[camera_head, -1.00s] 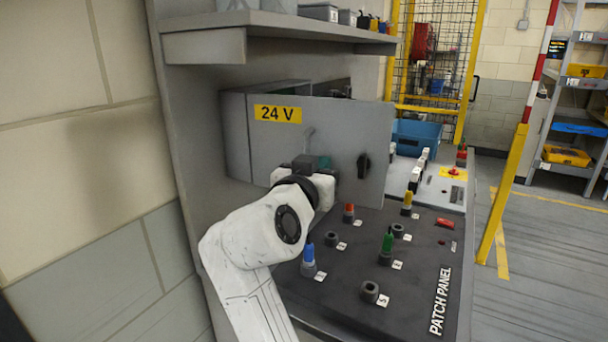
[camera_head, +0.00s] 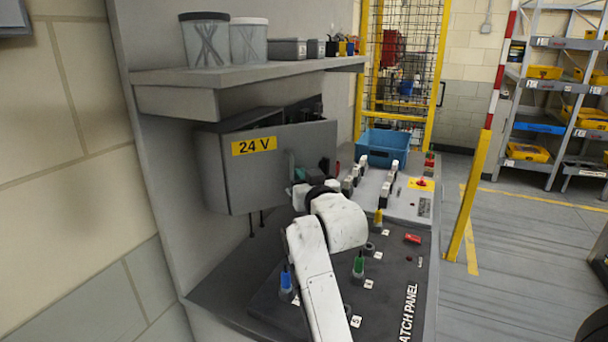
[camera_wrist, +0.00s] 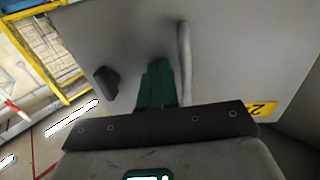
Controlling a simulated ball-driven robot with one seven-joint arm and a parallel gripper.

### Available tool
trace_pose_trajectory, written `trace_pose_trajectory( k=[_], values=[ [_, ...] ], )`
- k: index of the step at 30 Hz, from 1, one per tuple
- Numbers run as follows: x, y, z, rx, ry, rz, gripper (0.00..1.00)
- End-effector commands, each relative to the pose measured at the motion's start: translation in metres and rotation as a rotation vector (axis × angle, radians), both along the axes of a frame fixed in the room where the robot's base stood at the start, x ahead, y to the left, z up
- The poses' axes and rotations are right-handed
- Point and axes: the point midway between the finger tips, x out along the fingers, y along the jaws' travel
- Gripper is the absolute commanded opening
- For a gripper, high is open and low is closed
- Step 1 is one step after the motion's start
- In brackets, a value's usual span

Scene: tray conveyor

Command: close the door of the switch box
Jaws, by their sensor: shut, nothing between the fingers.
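The grey switch box (camera_head: 207,165) hangs on the panel wall, and its door (camera_head: 258,178) carries a yellow 24 V label (camera_head: 254,146). The door stands partly open, with a dark gap into the box along the top. My gripper (camera_head: 301,175) is in front of the door near its free edge, closed and empty. In the wrist view the green fingertips (camera_wrist: 157,83) point at the door face, between the bar handle (camera_wrist: 185,62) and the black knob (camera_wrist: 107,83). I cannot tell whether they touch the door. My arm hides part of the door's lower right.
A shelf (camera_head: 185,78) with jars and small boxes hangs above the box. The patch panel (camera_head: 385,290) with coloured plugs lies below my arm. A blue bin (camera_head: 385,148) stands behind. A yellow post (camera_head: 467,195) and open floor are to the right.

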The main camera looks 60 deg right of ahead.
Motion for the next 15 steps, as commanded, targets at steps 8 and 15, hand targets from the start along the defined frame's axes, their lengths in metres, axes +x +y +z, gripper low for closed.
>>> trace_pose_trajectory(
  k=[8, 15],
  values=[
    [0.019, -0.022, 0.003, 0.003, -0.003, 0.015, 0.00],
    [0.039, -0.038, 0.002, 0.002, -0.002, 0.168, 0.00]
  ],
)
